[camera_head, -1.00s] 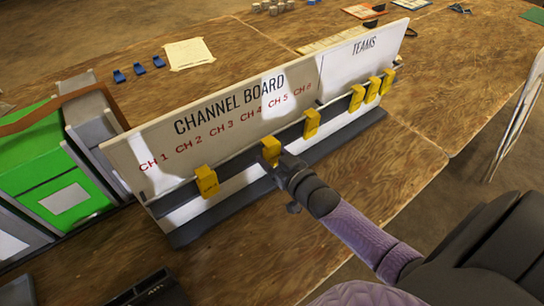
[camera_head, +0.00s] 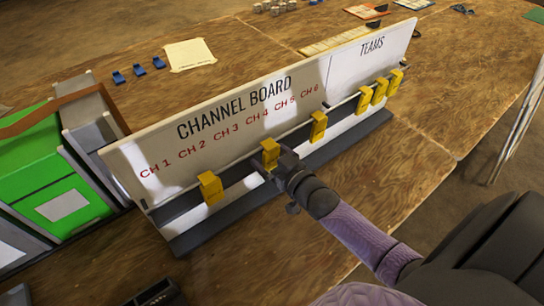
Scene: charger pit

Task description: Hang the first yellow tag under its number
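The white channel board (camera_head: 215,145) stands tilted on the table, with red labels CH 1 to CH 6 and a TEAMS panel (camera_head: 368,60) at its right. Yellow tags hang along its dark rail: one at the left (camera_head: 211,188) below the CH 1–CH 2 area, another in the middle (camera_head: 318,127), several at the TEAMS end (camera_head: 379,91). My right gripper (camera_head: 277,163) is at the front of the board, against or just beside a yellow tag (camera_head: 270,153) below the CH 3–CH 4 area. Its fingers are mostly hidden, so its grip is unclear. My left gripper is out of view.
A green and grey case (camera_head: 55,165) stands close to the board's left end. A dark object (camera_head: 158,293) lies at the bottom edge. Blue clips (camera_head: 138,69) and a paper sheet (camera_head: 190,54) lie behind the board. The table right of the board is clear.

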